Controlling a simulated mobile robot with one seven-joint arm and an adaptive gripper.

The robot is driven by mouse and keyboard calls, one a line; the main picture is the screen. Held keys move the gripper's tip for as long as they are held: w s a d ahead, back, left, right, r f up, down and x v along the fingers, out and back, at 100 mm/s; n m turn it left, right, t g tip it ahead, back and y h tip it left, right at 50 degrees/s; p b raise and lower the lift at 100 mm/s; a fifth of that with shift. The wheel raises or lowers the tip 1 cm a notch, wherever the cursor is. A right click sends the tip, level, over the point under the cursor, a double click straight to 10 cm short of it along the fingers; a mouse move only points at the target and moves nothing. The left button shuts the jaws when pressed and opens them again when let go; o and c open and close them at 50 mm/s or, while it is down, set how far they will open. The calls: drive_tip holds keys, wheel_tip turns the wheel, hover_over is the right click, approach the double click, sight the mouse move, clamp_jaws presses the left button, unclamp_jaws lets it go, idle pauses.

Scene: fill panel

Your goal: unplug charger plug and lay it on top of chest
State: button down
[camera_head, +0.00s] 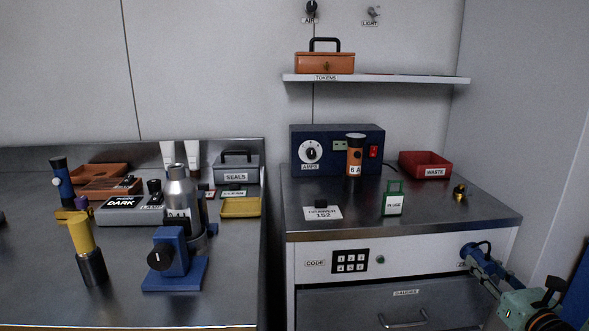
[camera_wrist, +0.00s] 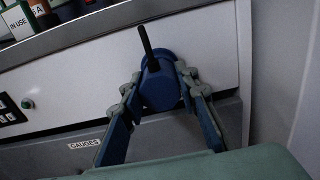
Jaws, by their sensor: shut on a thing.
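The charger plug is a blue cylinder with a black cable or stem, seen in the wrist view (camera_wrist: 160,86) against the white front panel. In the head view the blue plug (camera_head: 470,251) shows at the right end of the panel, below the chest's top. My gripper (camera_head: 480,262) reaches it from the lower right. In the wrist view its two fingers (camera_wrist: 161,92) are shut on the plug, one on each side. A blue round part sits behind the plug at the panel; I cannot tell whether the plug is still seated. The chest (camera_head: 350,222) has a metal top and a grey drawer.
On the chest top are a blue amps box (camera_head: 345,167), an orange cylinder (camera_head: 355,155), a green "in use" tag (camera_head: 393,203), a white label card (camera_head: 322,213), a red waste tray (camera_head: 425,169) and a brass piece (camera_head: 460,193). The front right of the top is clear.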

sight(489, 271)
drive_tip(key=shift+s+d, duration=0.15)
drive_tip(key=shift+s, duration=1.35)
drive_tip(key=shift+s+d, duration=0.1)
drive_tip(key=shift+s, duration=1.4)
